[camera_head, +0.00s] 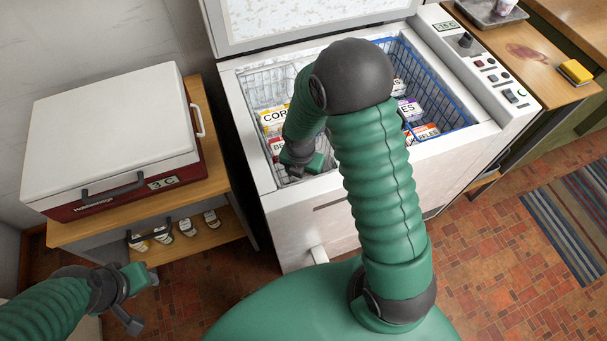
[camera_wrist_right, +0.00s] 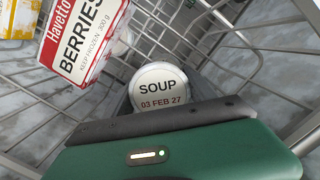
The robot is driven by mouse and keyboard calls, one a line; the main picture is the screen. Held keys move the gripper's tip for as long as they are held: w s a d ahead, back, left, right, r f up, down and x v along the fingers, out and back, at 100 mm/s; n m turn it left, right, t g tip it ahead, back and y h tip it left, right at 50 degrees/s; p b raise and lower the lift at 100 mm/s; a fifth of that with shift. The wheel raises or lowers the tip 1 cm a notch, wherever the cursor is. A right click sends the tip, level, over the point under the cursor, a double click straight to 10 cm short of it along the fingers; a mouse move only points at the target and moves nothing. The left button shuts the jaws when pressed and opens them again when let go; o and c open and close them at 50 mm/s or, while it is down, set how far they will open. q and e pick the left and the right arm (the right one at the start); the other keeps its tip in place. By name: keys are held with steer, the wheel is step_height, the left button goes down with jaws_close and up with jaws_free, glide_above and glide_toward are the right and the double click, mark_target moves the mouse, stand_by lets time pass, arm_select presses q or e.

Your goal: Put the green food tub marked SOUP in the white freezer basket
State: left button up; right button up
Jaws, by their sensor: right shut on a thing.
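The SOUP tub shows in the right wrist view as a round white lid (camera_wrist_right: 158,88) marked SOUP and 03 FEB 27; its body is hidden behind my gripper. My right gripper (camera_head: 302,166) is shut on the tub, low at the near side of the white freezer basket (camera_head: 249,92). White basket wires surround the tub in the wrist view; whether it touches the basket floor I cannot tell. In the head view the tub is hidden by my arm. My left gripper (camera_head: 134,302) is open and empty at the lower left, away from the freezer.
A BERRIES box (camera_wrist_right: 82,38) stands close left of the tub; a yellow CORN box (camera_head: 272,119) is behind. A blue basket (camera_head: 447,104) with several boxes is on the right. The freezer rim (camera_head: 262,160) and raised lid (camera_head: 300,42) border the opening.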

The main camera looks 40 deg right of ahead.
steer(key=shift+d, duration=0.15)
steer(key=o, duration=1.8)
steer(key=shift+d, duration=0.1)
arm_select(q)
steer(key=shift+d, duration=0.15)
arm_select(e)
steer(key=shift+a, duration=0.2)
steer(key=r+p, duration=0.1)
steer(key=r, duration=0.2)
steer(key=r+p, duration=0.1)
steer(key=r, duration=0.3)
steer(key=a+r+p, duration=0.1)
steer(key=r, duration=0.3)
steer(key=shift+s+r+p, duration=0.15)
steer(key=shift+s+p, duration=0.15)
steer(key=shift+s, duration=0.05)
arm_select(q)
steer(key=v, duration=0.2)
steer(key=w+v, duration=0.1)
steer(key=shift+s+r, duration=0.2)
steer(key=shift+r, duration=0.3)
arm_select(e)
steer(key=shift+r, duration=0.4)
